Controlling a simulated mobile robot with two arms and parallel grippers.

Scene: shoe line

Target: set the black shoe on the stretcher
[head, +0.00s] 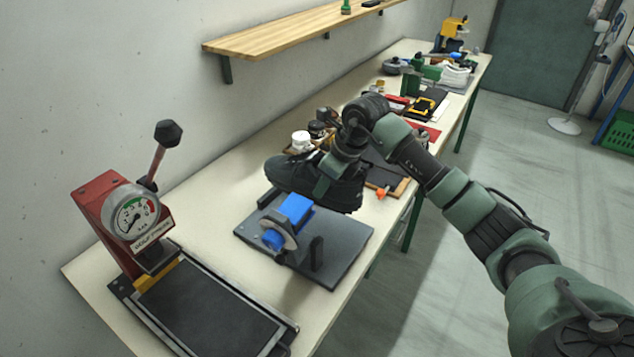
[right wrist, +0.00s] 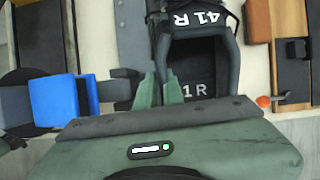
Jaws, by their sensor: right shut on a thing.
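The black shoe (head: 289,174) is in my right gripper (head: 325,188), just behind the stretcher in the head view, with its toe to the left. In the right wrist view the shoe (right wrist: 200,30) has its opening toward the camera and white "41 R" marks. The green fingers (right wrist: 160,92) are shut on the collar edge. The stretcher is a dark grey plate (head: 340,250) with a blue block (head: 294,208) and a round handwheel; the blue block also shows at the left of the right wrist view (right wrist: 75,100). The shoe is apart from the block. My left gripper is not in view.
A red press with a gauge (head: 130,215) and a raised lever stands at the near left. Small jars (head: 301,141), tools and a wooden tray (head: 400,187) lie behind the shoe. A wooden shelf (head: 290,35) is on the wall.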

